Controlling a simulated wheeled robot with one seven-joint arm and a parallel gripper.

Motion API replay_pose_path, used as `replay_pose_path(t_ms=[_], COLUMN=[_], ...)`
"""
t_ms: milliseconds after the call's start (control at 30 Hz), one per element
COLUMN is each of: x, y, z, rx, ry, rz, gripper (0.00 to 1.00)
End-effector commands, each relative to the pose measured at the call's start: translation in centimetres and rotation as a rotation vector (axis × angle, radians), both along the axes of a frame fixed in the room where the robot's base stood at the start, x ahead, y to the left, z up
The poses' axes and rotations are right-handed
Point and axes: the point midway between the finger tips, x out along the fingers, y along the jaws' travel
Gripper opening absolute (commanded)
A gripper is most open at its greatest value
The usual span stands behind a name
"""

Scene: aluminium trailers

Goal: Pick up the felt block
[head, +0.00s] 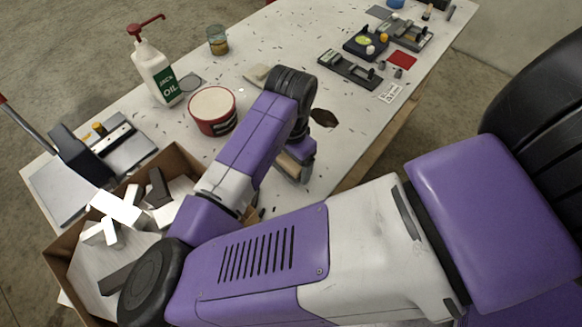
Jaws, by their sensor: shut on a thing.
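My gripper (298,172) is low over the pale table, right of the red-rimmed tub, pointing down and partly hidden by my own arm. It is shut on a tan block, which looks like the felt block (287,165); only a small part of it shows beside the fingers. I cannot tell whether the block touches the table.
The table (330,35) holds a red-rimmed tub (212,108), a pump bottle (155,72), a glass jar (218,40) and a beige pad (257,73). A cardboard box (62,245) of metal offcuts stands at the lower left. Fixtures (348,68) lie towards the far right.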

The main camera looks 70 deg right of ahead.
Motion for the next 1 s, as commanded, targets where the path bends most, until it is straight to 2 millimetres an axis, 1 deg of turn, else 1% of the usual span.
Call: replay_pose_path(t_ms=[33,167,300,400,500,600,700,800,1000], x=[0.1,0.1,0.1,0.0,0.0,0.1,0.0,0.0,0.0], y=[-0.1,-0.1,-0.1,-0.1,-0.1,0.0,0.0,0.0,0.0], z=[1.1,4.5,8.5,11.1,13.3,14.9,16.0,16.6,16.9], rx=[-0.003,-0.004,-0.003,-0.003,-0.002,-0.001,-0.001,-0.002,0.000], ry=[-0.002,-0.004,-0.004,-0.004,-0.003,-0.003,-0.002,-0.002,-0.001], rz=[-0.002,-0.003,-0.004,-0.004,-0.004,-0.001,-0.002,-0.001,-0.001], gripper=[0.39,0.39,0.39,0.39,0.39,0.39,0.39,0.39,0.39])
